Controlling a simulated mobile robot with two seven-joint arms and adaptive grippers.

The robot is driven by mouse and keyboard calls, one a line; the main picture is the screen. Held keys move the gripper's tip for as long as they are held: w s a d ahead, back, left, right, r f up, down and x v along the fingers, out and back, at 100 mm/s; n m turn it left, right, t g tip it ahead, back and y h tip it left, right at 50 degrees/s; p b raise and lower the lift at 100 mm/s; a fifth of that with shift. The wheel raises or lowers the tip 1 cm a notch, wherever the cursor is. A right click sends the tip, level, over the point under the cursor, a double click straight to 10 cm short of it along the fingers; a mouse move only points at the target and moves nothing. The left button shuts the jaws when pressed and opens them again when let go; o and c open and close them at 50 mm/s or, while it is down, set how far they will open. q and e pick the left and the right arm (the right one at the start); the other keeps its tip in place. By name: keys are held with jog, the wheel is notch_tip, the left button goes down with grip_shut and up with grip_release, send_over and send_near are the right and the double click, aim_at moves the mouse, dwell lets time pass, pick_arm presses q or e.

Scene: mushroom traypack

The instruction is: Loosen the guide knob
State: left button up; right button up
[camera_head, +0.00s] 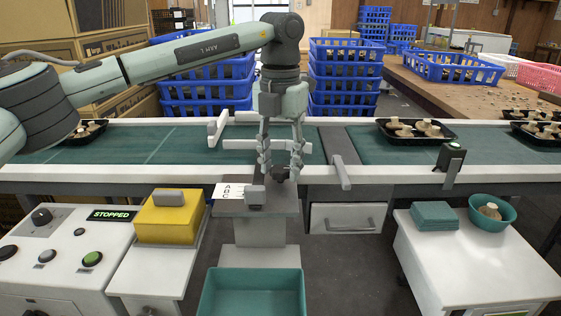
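My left gripper (281,172) points straight down at the front rail of the conveyor, its two fingers spread apart. A small dark knob (280,175), which looks like the guide knob, sits low between the fingertips. I see a gap at the sides; whether a fingertip touches it is not clear. Just left of it is a grey block (255,196) beside a white card marked A, B, C (229,191). White guide rails (240,145) lie over the green belt behind the gripper, partly hidden by it. My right gripper is not in view.
The control panel (62,244) reads STOPPED. Black mushroom trays (449,137) sit on the belt (372,150). A yellow box (170,222) stands front left, an empty teal bin (252,293) front centre. Teal cloths (434,216) and a bowl (481,222) are on the right cart.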

aim_at(281, 168)
pick_arm(q)
jog(key=shift+o, duration=0.7)
notch_tip(281, 168, up, 12)
